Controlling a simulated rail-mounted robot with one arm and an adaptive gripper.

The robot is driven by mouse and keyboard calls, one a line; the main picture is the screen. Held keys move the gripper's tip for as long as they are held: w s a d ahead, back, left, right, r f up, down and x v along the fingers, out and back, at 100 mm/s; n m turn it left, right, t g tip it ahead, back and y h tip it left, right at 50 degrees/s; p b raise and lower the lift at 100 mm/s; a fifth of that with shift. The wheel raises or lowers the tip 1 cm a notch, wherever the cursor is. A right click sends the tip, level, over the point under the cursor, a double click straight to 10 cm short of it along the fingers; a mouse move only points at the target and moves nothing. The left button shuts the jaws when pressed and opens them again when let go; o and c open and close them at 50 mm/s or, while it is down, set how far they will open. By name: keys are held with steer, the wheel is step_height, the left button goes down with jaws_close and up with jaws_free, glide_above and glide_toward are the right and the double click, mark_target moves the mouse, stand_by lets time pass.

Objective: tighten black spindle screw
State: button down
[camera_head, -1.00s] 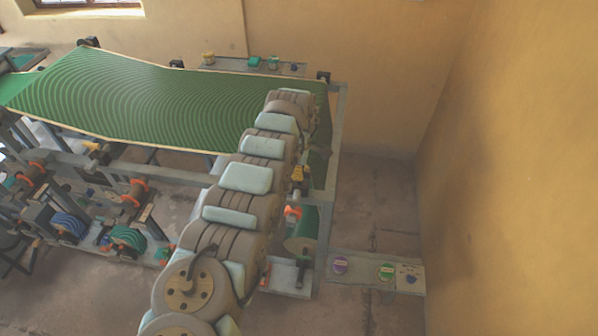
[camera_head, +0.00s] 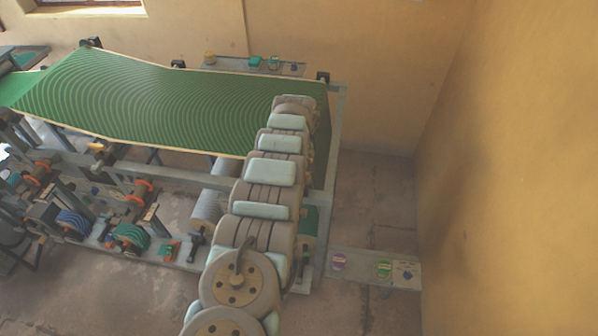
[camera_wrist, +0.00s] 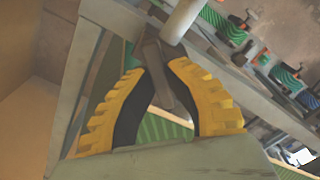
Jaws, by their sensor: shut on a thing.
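In the wrist view, my gripper (camera_wrist: 156,70) has yellow ribbed fingers with black inner pads, drawn together at the tips. The black spindle screw (camera_wrist: 163,88) shows as a dark bar between the fingertips, and the gripper is shut on it. The bar stands close to the end of a pale cylinder (camera_wrist: 183,22); whether they touch is unclear. In the head view, my arm hides the gripper and the screw.
A green patterned belt (camera_head: 150,105) stretches across the grey frame (camera_head: 334,140). Below it are a grey roller (camera_head: 210,205) and several spools. A low panel with coloured buttons (camera_head: 350,268) stands at right, by the bare yellow wall (camera_head: 520,150).

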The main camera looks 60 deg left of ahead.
steer(key=m, duration=0.3)
steer(key=shift+f, duration=0.1)
steer(key=m+b, duration=0.1)
steer(key=m, duration=0.3)
steer(key=m+b, duration=0.1)
steer(key=m, duration=0.5)
steer(key=shift+f+m+b, duration=0.1)
steer(key=shift+m+b, duration=0.3)
steer(key=m+b, duration=0.3)
steer(key=m, duration=0.4)
steer(key=m+b, duration=0.2)
steer(key=m, duration=0.4)
steer(key=shift+m, duration=0.4)
steer(key=c, duration=1)
jaws_free()
steer(key=shift+c, duration=0.2)
